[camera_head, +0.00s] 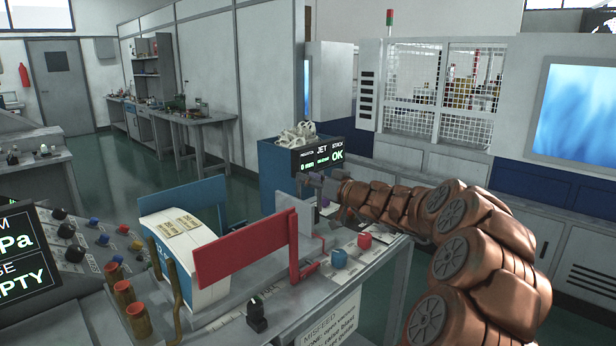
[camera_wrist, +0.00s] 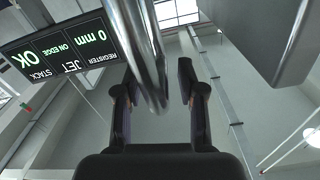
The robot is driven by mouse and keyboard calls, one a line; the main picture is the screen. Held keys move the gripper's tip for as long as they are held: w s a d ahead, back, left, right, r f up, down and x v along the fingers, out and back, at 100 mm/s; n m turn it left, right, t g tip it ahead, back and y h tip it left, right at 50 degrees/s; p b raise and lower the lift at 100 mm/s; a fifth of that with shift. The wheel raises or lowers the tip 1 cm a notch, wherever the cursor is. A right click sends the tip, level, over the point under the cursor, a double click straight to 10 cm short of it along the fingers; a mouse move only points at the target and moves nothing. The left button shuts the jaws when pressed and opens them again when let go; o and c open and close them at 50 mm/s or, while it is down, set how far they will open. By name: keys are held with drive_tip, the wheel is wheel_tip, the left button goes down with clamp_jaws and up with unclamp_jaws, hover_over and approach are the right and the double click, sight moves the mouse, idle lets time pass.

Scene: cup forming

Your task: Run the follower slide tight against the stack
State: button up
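A stack of white sheets (camera_head: 172,240) with printed labels stands at the left of the bench, between a blue plate (camera_head: 182,195) and a red plate (camera_head: 241,249). The red plate runs into a bent red bracket (camera_head: 307,262). I cannot tell for sure which part is the follower slide. A pale grey block (camera_head: 293,207) stands behind the red plate. My gripper (camera_head: 312,181) is at the block's upper right, clear of the sheets. In the wrist view, my gripper (camera_wrist: 157,88) has its fingers apart, with a shiny metal rod (camera_wrist: 146,50) between them; a gap shows on the right.
A black display (camera_head: 318,156) behind my gripper reads register 0 mm, jet on edge, stack OK. A control panel (camera_head: 100,240) with knobs is at left; a blue bin (camera_head: 283,172) stands behind.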

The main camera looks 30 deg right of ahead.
drive_tip(key=shift+w+a, duration=0.1)
drive_tip(key=shift+w, duration=0.15)
clamp_jaws()
idle(0.6)
